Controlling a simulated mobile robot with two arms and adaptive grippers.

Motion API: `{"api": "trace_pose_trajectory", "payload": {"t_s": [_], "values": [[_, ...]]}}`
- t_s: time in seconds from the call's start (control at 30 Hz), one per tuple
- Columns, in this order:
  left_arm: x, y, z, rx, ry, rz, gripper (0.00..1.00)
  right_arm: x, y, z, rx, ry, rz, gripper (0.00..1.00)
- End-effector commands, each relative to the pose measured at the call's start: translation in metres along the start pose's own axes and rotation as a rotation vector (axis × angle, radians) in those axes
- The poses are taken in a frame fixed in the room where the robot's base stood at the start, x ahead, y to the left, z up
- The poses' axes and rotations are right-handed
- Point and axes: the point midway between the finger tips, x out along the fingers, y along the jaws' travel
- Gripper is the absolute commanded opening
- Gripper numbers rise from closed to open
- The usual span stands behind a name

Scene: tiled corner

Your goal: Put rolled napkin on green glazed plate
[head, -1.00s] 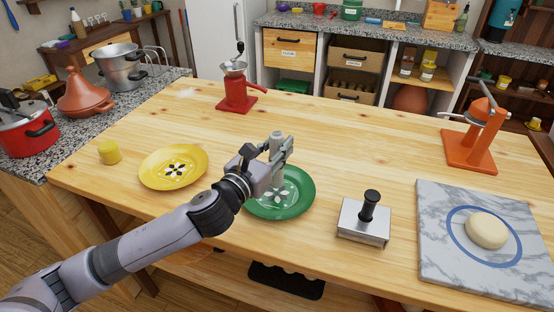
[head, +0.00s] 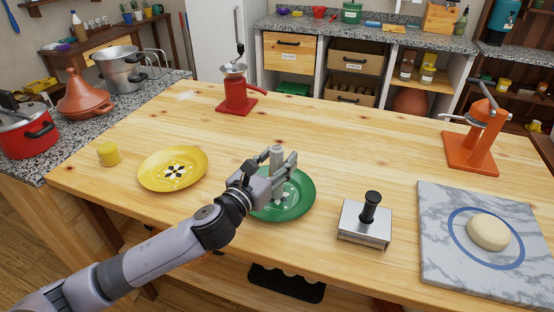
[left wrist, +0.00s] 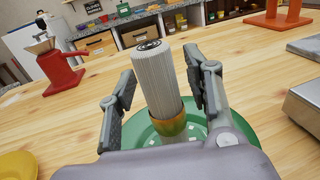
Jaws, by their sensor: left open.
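The rolled napkin (head: 277,155) is a pale grey ribbed roll with a golden band. It stands upright over the green glazed plate (head: 302,204), and its foot is partly hidden by my gripper. In the left wrist view the napkin (left wrist: 158,82) rises between the fingers, with the plate (left wrist: 241,127) around and below it. My left gripper (head: 279,164) is open, with one finger on each side of the napkin and gaps visible in the left wrist view. My right gripper is in neither view.
A metal press with a black knob (head: 370,206) stands to the right, near a marble slab (head: 446,278) with dough. A red grinder (head: 236,96) stands behind. The table's middle is clear.

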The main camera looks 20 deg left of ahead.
Motion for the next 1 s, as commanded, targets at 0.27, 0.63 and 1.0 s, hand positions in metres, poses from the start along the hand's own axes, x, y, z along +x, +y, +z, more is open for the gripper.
{"api": "trace_pose_trajectory", "payload": {"t_s": [0.27,0.63,1.0], "values": [[0.000,0.000,0.003,0.000,-0.001,0.000,0.46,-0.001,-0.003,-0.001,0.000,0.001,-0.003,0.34],[-0.063,0.000,0.000,0.003,0.004,-0.002,0.46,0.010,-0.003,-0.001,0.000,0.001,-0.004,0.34],[-0.116,0.000,0.002,0.000,0.002,0.000,0.46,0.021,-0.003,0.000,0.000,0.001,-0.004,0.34]]}}
